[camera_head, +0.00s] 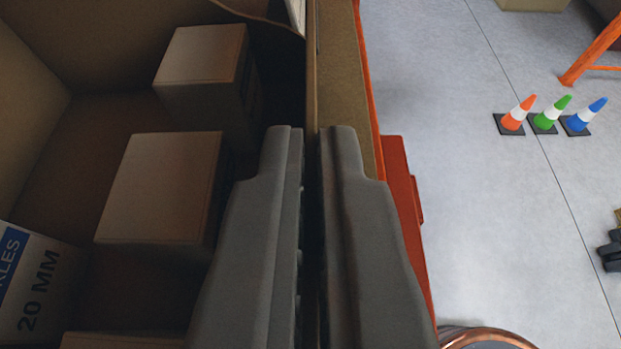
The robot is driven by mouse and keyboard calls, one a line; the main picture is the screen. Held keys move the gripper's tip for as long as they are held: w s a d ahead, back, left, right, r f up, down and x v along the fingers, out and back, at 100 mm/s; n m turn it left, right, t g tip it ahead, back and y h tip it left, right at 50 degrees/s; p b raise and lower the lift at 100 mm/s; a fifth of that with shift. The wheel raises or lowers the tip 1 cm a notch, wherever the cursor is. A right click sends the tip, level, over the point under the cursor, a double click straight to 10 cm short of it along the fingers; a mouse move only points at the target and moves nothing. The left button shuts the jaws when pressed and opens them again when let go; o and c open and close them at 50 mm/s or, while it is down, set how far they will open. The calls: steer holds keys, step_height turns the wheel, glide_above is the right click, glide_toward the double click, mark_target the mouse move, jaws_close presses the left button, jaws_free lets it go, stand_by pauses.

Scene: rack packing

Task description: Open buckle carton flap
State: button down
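A large open brown carton (100,110) fills the left half of the view, with several smaller brown boxes (165,185) inside it. Its right-hand flap or wall (312,60) stands up and shows almost edge-on. My gripper (312,130) has one grey finger on each side of this panel. The fingers are close together with the thin panel between them, and they appear to pinch it. The fingers hide the panel's lower part. A pale panel printed "KLES" and "20 MM" (45,285) shows at lower left; its outer edges are cut off.
A brown board strip (345,60) and an orange-red rack edge (400,190) run just right of the carton. Grey floor beyond is mostly clear. A copper-rimmed round object (490,334) shows at the bottom.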

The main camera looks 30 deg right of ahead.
steer(key=shift+s+d+m+y, duration=0.25)
steer(key=shift+d+m+y, duration=0.05)
steer(key=shift+d+m, duration=0.2)
steer(key=c, duration=1.6)
jaws_free()
steer(key=shift+c, duration=0.2)
steer(key=v, duration=1.7)
steer(key=shift+s, duration=0.3)
steer(key=shift+a+f, duration=0.1)
steer(key=shift+a, duration=0.05)
